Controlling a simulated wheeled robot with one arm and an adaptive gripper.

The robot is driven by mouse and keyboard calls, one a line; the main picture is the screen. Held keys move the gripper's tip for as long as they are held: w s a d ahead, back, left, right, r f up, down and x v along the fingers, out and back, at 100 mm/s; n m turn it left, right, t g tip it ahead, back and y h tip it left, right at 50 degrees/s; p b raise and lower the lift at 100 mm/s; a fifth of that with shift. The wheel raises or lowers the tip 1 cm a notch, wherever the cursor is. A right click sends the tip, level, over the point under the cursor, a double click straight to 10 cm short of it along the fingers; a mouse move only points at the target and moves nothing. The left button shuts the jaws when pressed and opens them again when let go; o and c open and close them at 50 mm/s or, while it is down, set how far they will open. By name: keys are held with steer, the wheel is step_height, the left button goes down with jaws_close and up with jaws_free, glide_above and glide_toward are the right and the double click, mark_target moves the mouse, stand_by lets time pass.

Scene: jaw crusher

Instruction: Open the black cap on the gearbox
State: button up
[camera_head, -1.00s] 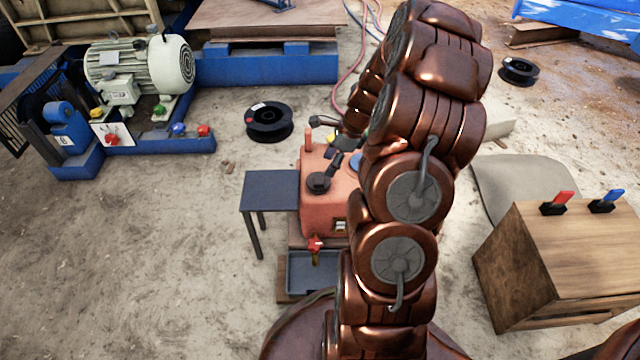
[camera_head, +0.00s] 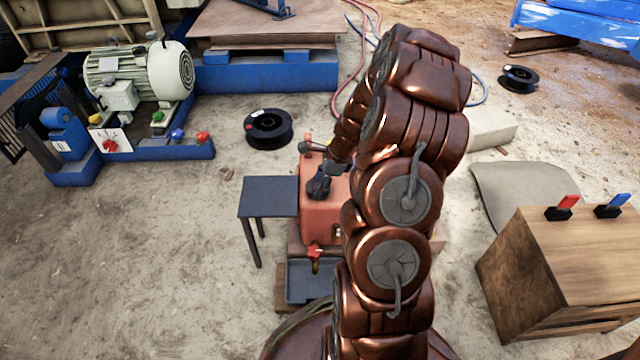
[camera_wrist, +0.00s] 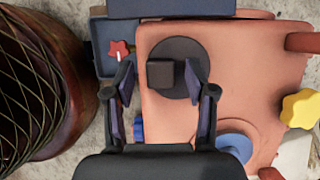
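The gearbox (camera_head: 318,222) is an orange-red block in the middle of the head view, partly hidden by my arm. In the wrist view the gearbox (camera_wrist: 170,110) fills the centre. The black cap (camera_wrist: 180,52) is a round dark disc with a square raised knob, on top of the gearbox. My gripper (camera_wrist: 160,82) is open, with one finger on each side of the knob in the picture. The fingers look apart from the knob; their height above it is hard to tell. In the head view my gripper (camera_head: 320,185) covers the cap.
A small dark table (camera_head: 268,196) stands left of the gearbox. A grey tray (camera_head: 305,282) lies below a red valve (camera_head: 315,252). The wrist view shows a yellow knob (camera_wrist: 300,108) and a blue round part (camera_wrist: 236,146). A wooden box (camera_head: 560,265) stands at right.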

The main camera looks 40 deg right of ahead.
jaws_close()
stand_by(0.4)
steer(key=shift+r+p, duration=0.15)
steer(key=shift+p, duration=0.25)
